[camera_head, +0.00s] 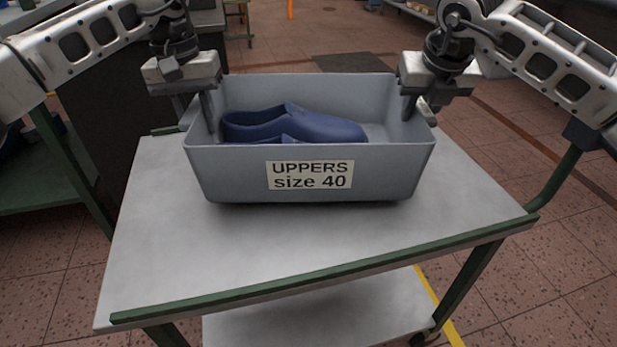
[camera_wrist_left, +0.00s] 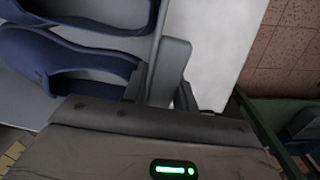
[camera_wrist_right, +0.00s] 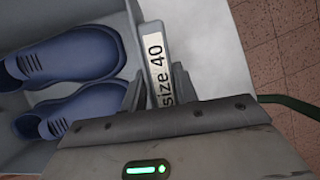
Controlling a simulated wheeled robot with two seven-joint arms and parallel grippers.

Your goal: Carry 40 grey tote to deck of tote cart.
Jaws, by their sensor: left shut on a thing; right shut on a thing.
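The grey tote (camera_head: 225,182), labelled "UPPERS size 40", is upright over the pale deck of the tote cart (camera_head: 160,245). A dark shadow lies under it; I cannot tell whether its base touches the deck. Blue shoe-shaped pieces (camera_head: 310,124) lie inside; two show in the right wrist view (camera_wrist_right: 75,55). My left gripper (camera_head: 210,120) is shut on the tote's left wall, also seen in the left wrist view (camera_wrist_left: 172,72). My right gripper (camera_head: 418,108) is shut on its right wall. A "size 40" label (camera_wrist_right: 158,70) shows beside the right fingers.
The cart has a green front rail (camera_head: 330,270) and a lower shelf (camera_head: 320,315). Bare deck lies in front of and beside the tote. A green-framed table (camera_head: 45,180) stands at the left. Tiled floor with a yellow line (camera_head: 437,300) is open at the right.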

